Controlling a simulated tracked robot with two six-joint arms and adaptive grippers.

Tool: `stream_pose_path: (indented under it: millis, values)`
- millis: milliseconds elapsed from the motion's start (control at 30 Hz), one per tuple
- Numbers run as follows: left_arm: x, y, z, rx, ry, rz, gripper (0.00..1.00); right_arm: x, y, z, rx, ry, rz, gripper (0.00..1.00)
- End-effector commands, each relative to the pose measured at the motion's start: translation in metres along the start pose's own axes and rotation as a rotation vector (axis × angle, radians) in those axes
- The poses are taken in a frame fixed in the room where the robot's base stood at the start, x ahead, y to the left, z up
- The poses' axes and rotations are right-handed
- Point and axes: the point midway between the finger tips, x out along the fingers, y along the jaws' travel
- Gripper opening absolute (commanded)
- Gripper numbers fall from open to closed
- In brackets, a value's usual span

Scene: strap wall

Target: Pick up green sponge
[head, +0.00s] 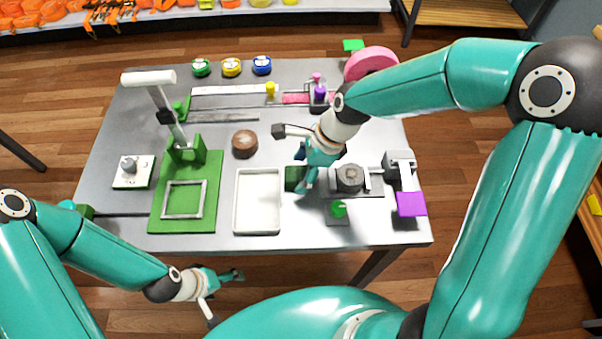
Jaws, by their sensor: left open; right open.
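A dark green block (293,178), which looks like the green sponge, lies on the grey table just right of the white tray (237,201). My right gripper (306,174) is open, pointing down right at the block's right side, and partly covers it. I cannot tell whether its fingers touch the block. My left gripper (232,275) is open and empty, low in front of the table's front edge.
A brown round pad (245,143) lies behind the tray. A green board with a square frame (167,225) and a lever post stands at left. A grey vise-like device (350,180) and a purple plate (411,204) are at right. Green, yellow and blue round items (231,67) line the back.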

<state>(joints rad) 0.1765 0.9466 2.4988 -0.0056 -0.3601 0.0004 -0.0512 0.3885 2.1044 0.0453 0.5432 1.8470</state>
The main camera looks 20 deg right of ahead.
Motion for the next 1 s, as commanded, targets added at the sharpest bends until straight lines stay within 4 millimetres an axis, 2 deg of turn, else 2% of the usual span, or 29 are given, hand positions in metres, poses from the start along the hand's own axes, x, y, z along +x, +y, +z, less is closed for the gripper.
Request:
stream_pose_path:
  millis: [133, 367, 633, 1000]
  values:
    - [-0.0006, 0.0002, 0.0, 0.0, 0.0, 0.0, 0.9, 0.0142, -0.0006, 0.0002, 0.0, 0.0, -0.001, 0.76]
    - [-0.0005, 0.0002, 0.0, 0.0, 0.0, 0.0, 0.9, 0.0158, -0.0009, 0.0002, 0.0, -0.001, -0.002, 0.76]
    - [-0.0005, 0.0002, 0.0, 0.0, 0.0, 0.0, 0.9, 0.0156, -0.001, 0.0003, 0.0, 0.0, -0.002, 0.36]
    - [-0.0005, 0.0002, 0.0, 0.0, 0.0, 0.0, 0.9, 0.0152, -0.001, 0.0006, -0.001, 0.0, -0.002, 0.33]
